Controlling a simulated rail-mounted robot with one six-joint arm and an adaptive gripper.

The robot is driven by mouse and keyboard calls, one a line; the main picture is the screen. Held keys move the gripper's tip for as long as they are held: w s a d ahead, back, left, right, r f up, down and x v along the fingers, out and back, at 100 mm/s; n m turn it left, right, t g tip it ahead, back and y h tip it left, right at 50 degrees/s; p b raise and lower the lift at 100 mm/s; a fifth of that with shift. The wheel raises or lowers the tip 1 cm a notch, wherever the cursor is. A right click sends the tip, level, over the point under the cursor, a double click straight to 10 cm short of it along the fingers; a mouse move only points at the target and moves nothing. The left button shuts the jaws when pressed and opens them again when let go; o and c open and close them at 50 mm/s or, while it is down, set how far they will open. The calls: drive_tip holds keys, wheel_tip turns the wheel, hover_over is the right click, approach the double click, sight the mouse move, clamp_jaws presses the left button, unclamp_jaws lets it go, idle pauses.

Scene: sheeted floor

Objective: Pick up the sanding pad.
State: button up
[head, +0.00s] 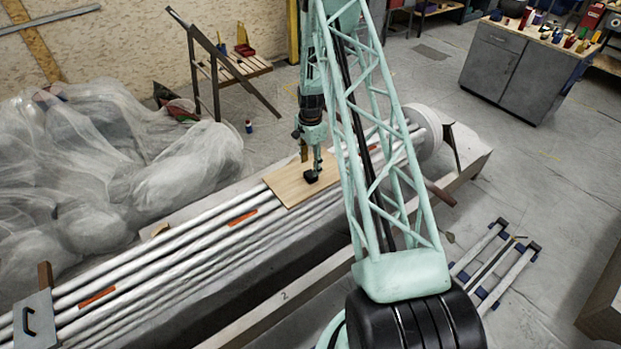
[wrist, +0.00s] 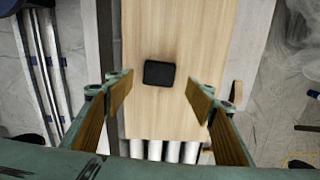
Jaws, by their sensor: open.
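The sanding pad (wrist: 159,74) is a small dark block with rounded corners. In the wrist view it lies on a pale wooden board (wrist: 155,118), between and a little beyond my open fingertips. In the head view the dark pad (head: 312,177) shows on the board (head: 285,190), just below my gripper (head: 312,160). In the wrist view my gripper (wrist: 160,88) has wood-faced fingers spread wide on both sides of the pad, and nothing is between them. I cannot tell the exact height of the fingertips above the board.
The board rests across several white pipes (head: 190,258) on a long bench. Crumpled plastic sheeting (head: 85,165) lies to the left. A grey cabinet (head: 515,75) with objects on top stands at the back right. A low rack (head: 495,262) is on the floor at right.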

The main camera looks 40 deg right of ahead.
sight(310, 174)
drive_tip(key=shift+f, duration=0.5)
drive_tip(key=shift+s+f+b, duration=0.1)
drive_tip(key=shift+f+b, duration=0.4)
drive_tip(key=shift+f, duration=2.1)
drive_tip(key=c, duration=0.9)
